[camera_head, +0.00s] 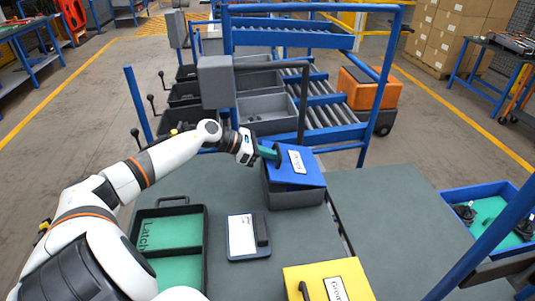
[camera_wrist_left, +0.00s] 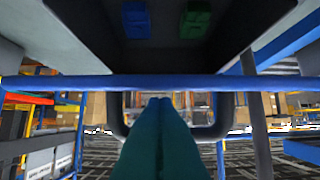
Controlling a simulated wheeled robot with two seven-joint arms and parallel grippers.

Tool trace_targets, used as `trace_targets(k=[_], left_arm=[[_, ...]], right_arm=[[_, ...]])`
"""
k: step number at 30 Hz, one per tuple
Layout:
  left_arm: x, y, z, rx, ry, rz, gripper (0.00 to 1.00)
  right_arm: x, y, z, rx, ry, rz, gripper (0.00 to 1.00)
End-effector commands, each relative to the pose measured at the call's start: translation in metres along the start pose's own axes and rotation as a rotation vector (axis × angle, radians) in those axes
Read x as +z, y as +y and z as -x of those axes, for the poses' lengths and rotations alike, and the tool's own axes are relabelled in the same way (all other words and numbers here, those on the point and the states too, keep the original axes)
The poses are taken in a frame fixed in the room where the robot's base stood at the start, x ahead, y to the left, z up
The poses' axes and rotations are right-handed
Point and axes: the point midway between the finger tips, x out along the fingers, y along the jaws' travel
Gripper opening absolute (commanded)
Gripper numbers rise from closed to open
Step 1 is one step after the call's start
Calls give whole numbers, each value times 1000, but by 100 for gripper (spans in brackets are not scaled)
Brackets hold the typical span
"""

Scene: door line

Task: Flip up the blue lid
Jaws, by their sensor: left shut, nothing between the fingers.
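The blue lid (camera_head: 311,172) is on a dark grey box (camera_head: 294,198) on the table, with a white label on its top. It covers the box's top; I cannot tell if it is slightly raised. A dark handle (camera_head: 278,153) shows at its left end. My left gripper (camera_head: 268,152) is at that handle, its teal fingers shut with nothing between them. In the left wrist view the shut fingers (camera_wrist_left: 160,125) point toward a dark U-shaped loop; contact cannot be told. My right gripper is out of view.
A black tray with green lining (camera_head: 202,243), a small dark case with a white card (camera_head: 235,257) and a yellow lid (camera_head: 310,276) are on the table (camera_head: 378,220). A grey bin (camera_head: 266,127) and a blue-framed roller rack stand behind. A blue tray (camera_head: 453,196) is at right.

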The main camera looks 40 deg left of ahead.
Motion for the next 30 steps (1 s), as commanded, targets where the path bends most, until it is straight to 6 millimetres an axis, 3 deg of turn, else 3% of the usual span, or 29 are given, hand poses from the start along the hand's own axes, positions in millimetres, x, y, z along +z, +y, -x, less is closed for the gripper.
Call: trace_targets(k=[1,15,19,30], left_arm=[[-22,-2,6,-4,-42,-14,0],[-94,0,-18,-2,-485,-7,0],[-106,0,-30,-3,-596,-4,0],[-134,0,-61,-2,-587,-2,0]], right_arm=[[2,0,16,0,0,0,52],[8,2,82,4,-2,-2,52],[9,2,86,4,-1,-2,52],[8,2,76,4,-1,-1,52]])
